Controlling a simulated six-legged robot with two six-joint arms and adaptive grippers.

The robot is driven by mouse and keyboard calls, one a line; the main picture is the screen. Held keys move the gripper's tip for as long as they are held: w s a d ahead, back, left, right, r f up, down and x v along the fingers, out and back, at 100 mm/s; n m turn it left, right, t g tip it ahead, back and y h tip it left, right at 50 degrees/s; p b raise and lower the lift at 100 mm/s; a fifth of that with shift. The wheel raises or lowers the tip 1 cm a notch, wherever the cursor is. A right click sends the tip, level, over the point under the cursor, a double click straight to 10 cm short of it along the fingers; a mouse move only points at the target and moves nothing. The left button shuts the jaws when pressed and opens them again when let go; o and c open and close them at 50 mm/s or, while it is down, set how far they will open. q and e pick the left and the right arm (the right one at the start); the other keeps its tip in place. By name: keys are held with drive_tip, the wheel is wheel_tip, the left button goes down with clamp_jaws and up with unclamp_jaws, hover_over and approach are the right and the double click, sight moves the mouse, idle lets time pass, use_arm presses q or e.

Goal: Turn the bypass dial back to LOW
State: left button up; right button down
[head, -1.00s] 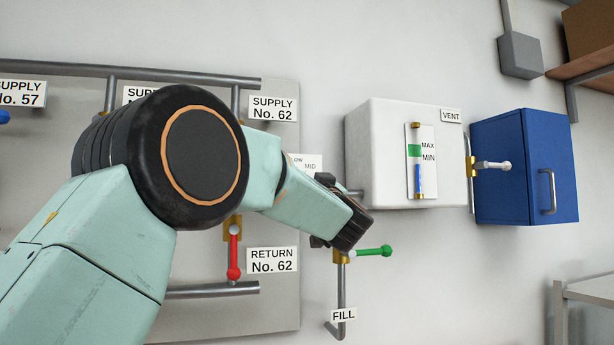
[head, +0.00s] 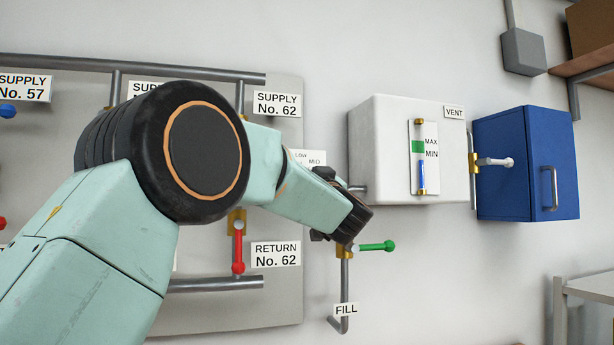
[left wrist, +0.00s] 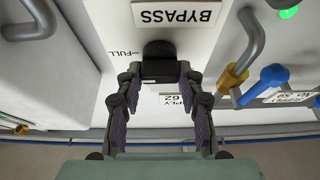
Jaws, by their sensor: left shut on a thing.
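The black bypass dial (left wrist: 158,62) shows in the left wrist view, on a white plate with an upside-down BYPASS label (left wrist: 177,13) and a FULL mark beside it. My left gripper (left wrist: 158,76) is shut on the dial, one finger on each side. Which mark the dial points to cannot be told. In the head view my left arm hides the dial; only part of its scale plate (head: 309,157) shows, with LOW and MID. My right gripper is in neither view.
A green-handled FILL valve (head: 376,246) sits just beside my left wrist. A red-handled RETURN valve (head: 238,250) is below my forearm. A white tank (head: 385,130) and a blue cabinet (head: 510,160) are to the right.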

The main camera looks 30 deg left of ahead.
use_arm(q)
drive_tip(key=shift+r+n+g, duration=0.1)
drive_tip(key=shift+n+g, duration=1.35)
drive_tip(key=shift+n, duration=2.25)
drive_tip(key=shift+f+n+g, duration=0.1)
drive_tip(key=shift+n+g, duration=1.4)
drive_tip(key=shift+n, duration=2.2)
drive_tip(key=shift+r+n+g, duration=0.1)
drive_tip(key=shift+n+g, duration=1.35)
drive_tip(key=shift+n, duration=2.25)
drive_tip(key=o, duration=1.2)
drive_tip(key=shift+c, duration=0.2)
drive_tip(key=shift+d, duration=0.1)
